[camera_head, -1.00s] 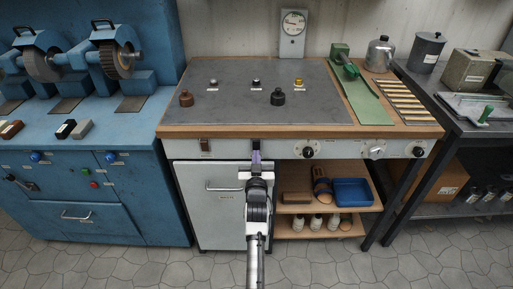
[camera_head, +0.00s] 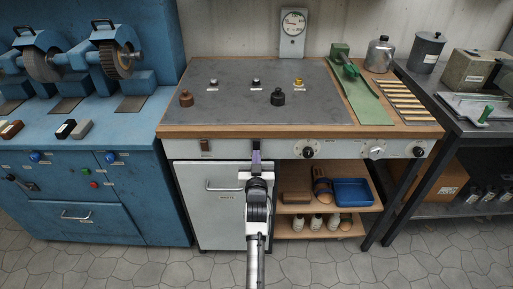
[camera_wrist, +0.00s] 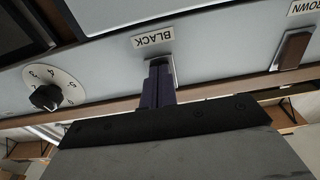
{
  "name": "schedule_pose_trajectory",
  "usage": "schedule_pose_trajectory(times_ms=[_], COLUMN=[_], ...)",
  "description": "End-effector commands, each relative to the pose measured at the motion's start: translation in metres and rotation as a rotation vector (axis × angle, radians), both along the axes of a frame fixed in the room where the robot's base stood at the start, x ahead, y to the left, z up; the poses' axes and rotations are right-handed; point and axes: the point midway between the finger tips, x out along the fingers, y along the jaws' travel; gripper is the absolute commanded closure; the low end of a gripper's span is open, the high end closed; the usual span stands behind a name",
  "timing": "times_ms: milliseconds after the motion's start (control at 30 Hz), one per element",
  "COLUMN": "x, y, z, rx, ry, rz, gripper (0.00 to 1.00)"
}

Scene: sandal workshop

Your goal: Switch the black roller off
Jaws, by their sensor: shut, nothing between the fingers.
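The black switch (camera_head: 256,145) sits on the pale front panel of the workbench, under the wooden edge. In the wrist view it shows partly at the fingertips, below the upside-down BLACK label (camera_wrist: 153,38). My gripper (camera_head: 256,160) is shut and empty, its dark purple fingers pointing at the switch. In the wrist view my gripper (camera_wrist: 160,72) covers most of the switch; I cannot tell whether it touches, or which way the switch is set. No part marked as the black roller can be made out.
A brown switch (camera_head: 205,146) is to the left on the same panel. A dial knob (camera_head: 308,152) is to the right. A cabinet door with a handle (camera_head: 223,186) and open shelves with a blue tray (camera_head: 353,191) lie below. The floor in front is clear.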

Motion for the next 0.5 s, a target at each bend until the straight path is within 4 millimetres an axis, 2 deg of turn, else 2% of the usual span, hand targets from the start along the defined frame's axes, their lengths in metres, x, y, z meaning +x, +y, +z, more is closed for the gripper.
schedule_pose_trajectory(times_ms=[367, 500], x=[0.0043, -0.0005], y=[0.0000, 0.0002], z=[-0.0002, 0.0008], rx=[0.001, -0.001], ry=[-0.001, 0.001], rz=[0.000, 0.000], gripper=[1.00, 1.00])
